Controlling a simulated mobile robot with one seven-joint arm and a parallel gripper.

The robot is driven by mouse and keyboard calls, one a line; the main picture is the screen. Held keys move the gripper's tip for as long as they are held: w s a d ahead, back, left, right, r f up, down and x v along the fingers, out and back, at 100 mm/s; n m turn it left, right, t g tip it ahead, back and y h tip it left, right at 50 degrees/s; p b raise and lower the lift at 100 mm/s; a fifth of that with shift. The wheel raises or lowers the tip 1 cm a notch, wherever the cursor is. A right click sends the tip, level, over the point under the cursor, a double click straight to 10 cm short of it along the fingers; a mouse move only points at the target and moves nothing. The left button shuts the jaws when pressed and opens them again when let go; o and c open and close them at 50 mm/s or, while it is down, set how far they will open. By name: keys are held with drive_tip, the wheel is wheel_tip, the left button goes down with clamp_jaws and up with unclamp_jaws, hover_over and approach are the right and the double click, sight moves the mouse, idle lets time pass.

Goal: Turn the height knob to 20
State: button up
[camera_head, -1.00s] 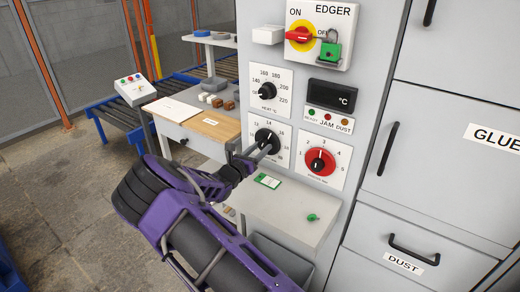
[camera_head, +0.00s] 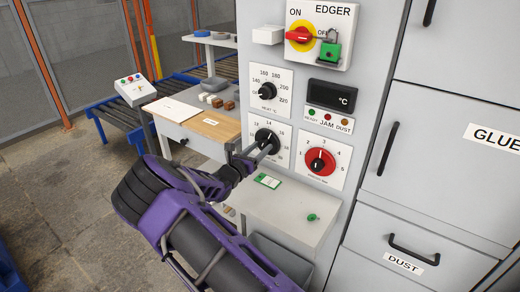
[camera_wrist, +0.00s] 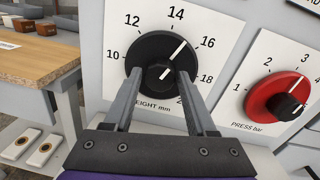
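The height knob (camera_head: 266,140) is a round black dial on a white plate on the machine front. In the wrist view the knob (camera_wrist: 163,48) fills the middle, and its white pointer line stands between 14 and 16. The 20 mark is mostly hidden behind the right finger. My gripper (camera_wrist: 160,73) faces the knob with its two fingers apart. The fingertips overlap the dial on either side of its raised centre, with visible gaps to that centre. Whether they touch the dial rim is unclear. In the head view my gripper (camera_head: 261,149) reaches the knob from the lower left.
The red pressure knob (camera_head: 320,161) is close on the right. The heat knob (camera_head: 267,91) is above. A wooden-topped table (camera_head: 214,124) stands at the left.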

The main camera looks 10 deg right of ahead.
drive_tip(key=shift+o, duration=1.2)
drive_tip(key=shift+s, duration=0.1)
drive_tip(key=v, duration=1.7)
drive_tip(key=shift+s+a, duration=0.1)
